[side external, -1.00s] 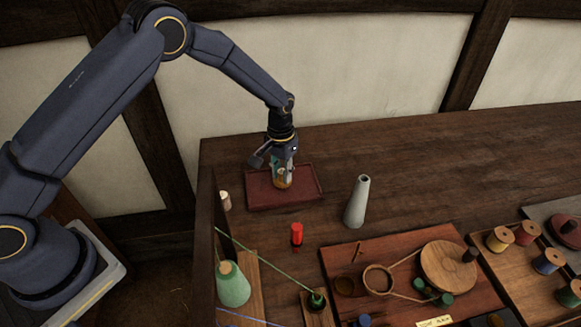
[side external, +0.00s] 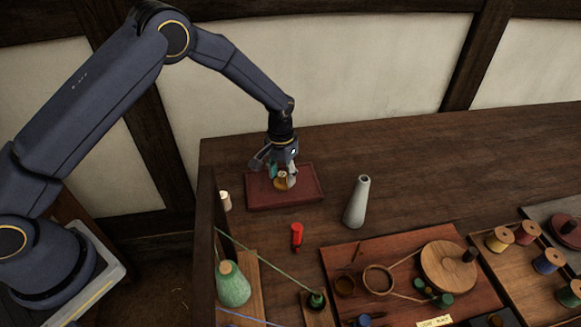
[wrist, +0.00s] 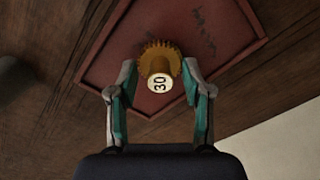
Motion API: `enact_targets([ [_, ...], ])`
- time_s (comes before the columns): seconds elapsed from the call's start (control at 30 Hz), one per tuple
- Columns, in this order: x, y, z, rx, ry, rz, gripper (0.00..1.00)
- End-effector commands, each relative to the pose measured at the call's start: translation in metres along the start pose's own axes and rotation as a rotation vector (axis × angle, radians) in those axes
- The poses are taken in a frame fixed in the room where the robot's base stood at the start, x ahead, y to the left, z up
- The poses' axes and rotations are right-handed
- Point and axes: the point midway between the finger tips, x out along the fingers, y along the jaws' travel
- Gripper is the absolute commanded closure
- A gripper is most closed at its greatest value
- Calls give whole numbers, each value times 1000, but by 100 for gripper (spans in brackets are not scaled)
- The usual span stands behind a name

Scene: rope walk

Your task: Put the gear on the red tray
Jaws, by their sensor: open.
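The gear (wrist: 158,62) is brass-coloured, with a toothed rim and a hub whose pale end is marked "30". It sits on the red tray (wrist: 228,35), at the back left of the table. In the side view the gear (side external: 283,181) shows on the tray (side external: 305,193), just below the fingers. My gripper (wrist: 160,85) is open, with one teal-padded finger on each side of the gear's hub and a visible gap to both. In the side view my gripper (side external: 284,172) is over the middle of the tray and partly hides it.
A grey cone (side external: 357,202) stands right of the tray, with a small red object (side external: 296,237) in front. A green cone (side external: 232,285) with cord is at front left. A wooden board (side external: 335,262) and spools (side external: 499,239) fill the front right. The table's back right is clear.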

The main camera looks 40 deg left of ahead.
Motion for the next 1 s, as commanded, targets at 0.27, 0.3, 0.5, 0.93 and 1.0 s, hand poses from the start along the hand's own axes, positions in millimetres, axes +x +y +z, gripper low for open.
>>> enact_targets([
  [0.27,-50,0,-1,0,5,1,51],
  [0.3,-59,0,-1,0,5,1,51],
  [0.5,-100,0,-1,0,4,0,51],
  [0.93,-208,-25,34,-5,99,19,51],
  [1.0,-243,-37,60,-6,147,26,51],
])
